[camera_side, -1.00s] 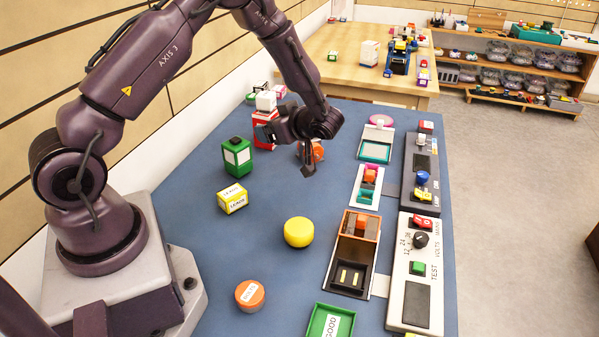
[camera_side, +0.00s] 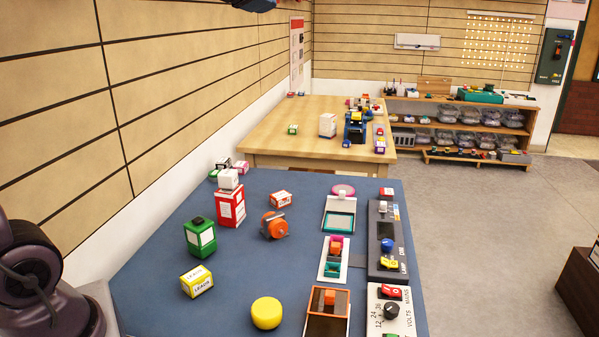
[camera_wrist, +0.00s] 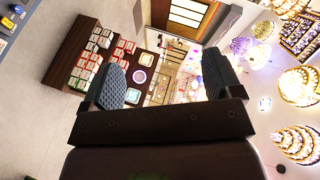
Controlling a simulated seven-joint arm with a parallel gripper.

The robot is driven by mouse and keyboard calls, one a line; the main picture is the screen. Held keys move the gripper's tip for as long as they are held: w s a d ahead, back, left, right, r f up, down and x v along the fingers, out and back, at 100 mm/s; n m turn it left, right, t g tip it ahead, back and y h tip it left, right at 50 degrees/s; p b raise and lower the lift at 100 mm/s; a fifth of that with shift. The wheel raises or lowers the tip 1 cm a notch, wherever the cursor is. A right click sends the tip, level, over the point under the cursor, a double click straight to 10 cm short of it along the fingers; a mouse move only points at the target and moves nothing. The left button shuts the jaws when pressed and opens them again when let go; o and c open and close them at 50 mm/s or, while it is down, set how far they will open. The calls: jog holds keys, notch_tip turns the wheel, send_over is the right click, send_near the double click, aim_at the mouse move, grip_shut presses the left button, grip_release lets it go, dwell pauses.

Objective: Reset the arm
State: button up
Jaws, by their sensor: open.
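My gripper (camera_wrist: 168,84) shows in the wrist view with its two dark ridged fingers spread wide and nothing between them. It is raised and faces across the room, with lit chandeliers on the right of that view. In the side view the gripper is out of frame, and only part of my arm shows at the left edge. The blue work table (camera_side: 228,281) lies below, with no gripper over it.
On the table stand a green box (camera_side: 199,238), a yellow box (camera_side: 196,281), a red box (camera_side: 230,209), an orange reel (camera_side: 272,225), a yellow round piece (camera_side: 266,313) and a test panel (camera_side: 389,312). A wooden table (camera_side: 275,141) and shelves (camera_side: 455,117) are behind.

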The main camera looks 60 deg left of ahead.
jog(key=s+a+f+n+g+y, duration=0.2)
jog(key=s+g+y, duration=0.15)
jog(key=s, duration=0.85)
jog(key=s+d+f+n+g+h, duration=0.2)
jog(key=d+f+n+h, duration=0.1)
jog(key=f, duration=0.7)
jog(key=s+d+f+n+g+h, duration=0.2)
jog(key=d+f+n+h, duration=0.2)
jog(key=f, duration=0.7)
jog(key=shift+s+d+f+g+h, duration=0.15)
jog(key=shift+s+d+g+h, duration=0.25)
jog(key=shift+h, duration=0.25)
